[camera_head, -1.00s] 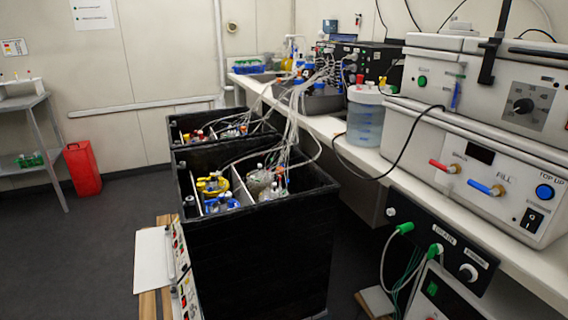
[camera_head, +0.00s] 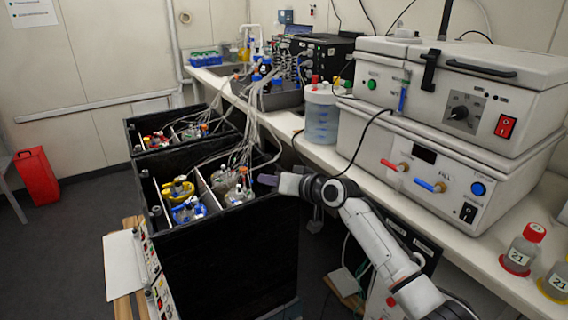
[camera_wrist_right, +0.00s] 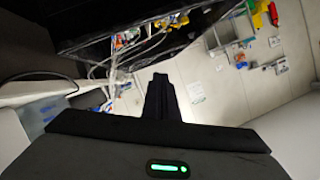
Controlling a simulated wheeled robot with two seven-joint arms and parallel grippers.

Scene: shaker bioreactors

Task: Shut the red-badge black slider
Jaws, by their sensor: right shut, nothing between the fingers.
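Two open-topped black boxes stand left of the bench, the near one (camera_head: 235,250) and the far one (camera_head: 133,135). Both hold vessels and tubes. I cannot make out a red badge on either, so I cannot tell which part is the red-badge slider. My right gripper (camera_head: 266,180) is at the near box's right rim, shut and empty; I cannot tell whether it touches the rim. Its closed fingers also show in the right wrist view (camera_wrist_right: 160,92), with a dark box interior beyond. My left gripper is not in view.
The white bench (camera_head: 440,215) holds two stacked white instruments, the upper one (camera_head: 470,85) with a black latch, and a clear tank (camera_head: 321,118). Capped bottles (camera_head: 522,250) stand at the right.

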